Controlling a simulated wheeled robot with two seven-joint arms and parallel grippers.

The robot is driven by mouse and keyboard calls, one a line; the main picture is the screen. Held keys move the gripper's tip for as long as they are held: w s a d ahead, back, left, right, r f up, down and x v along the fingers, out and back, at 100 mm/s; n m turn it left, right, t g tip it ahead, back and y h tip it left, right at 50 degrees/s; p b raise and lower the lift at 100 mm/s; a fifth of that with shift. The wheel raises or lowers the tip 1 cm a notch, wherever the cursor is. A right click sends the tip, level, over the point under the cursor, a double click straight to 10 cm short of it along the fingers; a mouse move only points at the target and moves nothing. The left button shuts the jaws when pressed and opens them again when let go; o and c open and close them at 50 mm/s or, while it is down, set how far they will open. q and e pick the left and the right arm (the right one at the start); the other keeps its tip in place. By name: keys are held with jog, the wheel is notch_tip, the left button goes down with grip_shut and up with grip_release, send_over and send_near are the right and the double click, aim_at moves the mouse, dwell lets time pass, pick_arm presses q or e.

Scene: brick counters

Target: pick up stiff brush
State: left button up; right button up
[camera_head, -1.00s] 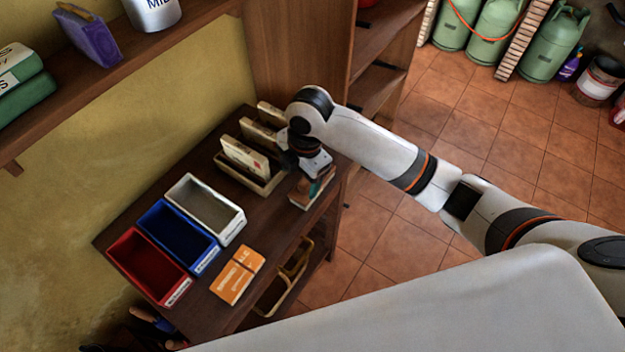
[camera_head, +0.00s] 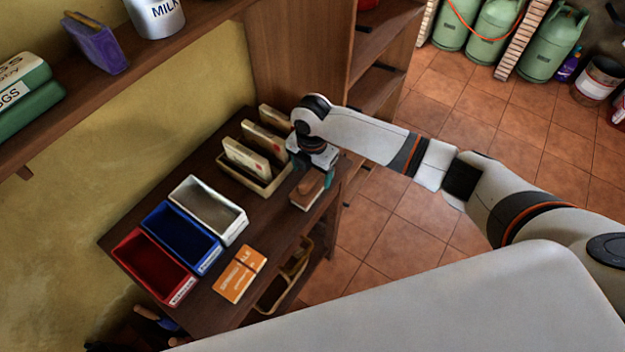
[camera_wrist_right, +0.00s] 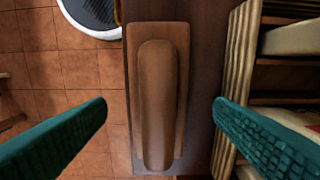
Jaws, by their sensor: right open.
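The stiff brush (camera_head: 308,187) lies at the right end of the dark wooden table, close to its front edge. In the right wrist view the brush (camera_wrist_right: 158,100) shows a brown wooden block with a rounded raised handle along its middle. My right gripper (camera_wrist_right: 158,122) is open above it, with one green ribbed finger on each side of the brush and a gap on both sides. In the head view my right gripper (camera_head: 317,165) hangs over the brush and hides part of it; its bristles cannot be made out. My left gripper is not in view.
A tan box holder (camera_head: 262,184) with upright packets stands left of the brush, close to one finger. Tiled floor (camera_head: 390,235) lies beyond the table's edge.

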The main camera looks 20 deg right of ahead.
aim_at(313, 173)
jog(key=shift+f, duration=1.5)
jog(key=shift+c, duration=0.6)
jog(key=c, duration=1)
notch_tip(313, 173, up, 10)
jog(key=shift+r+b, duration=0.1)
jog(key=shift+b, duration=0.5)
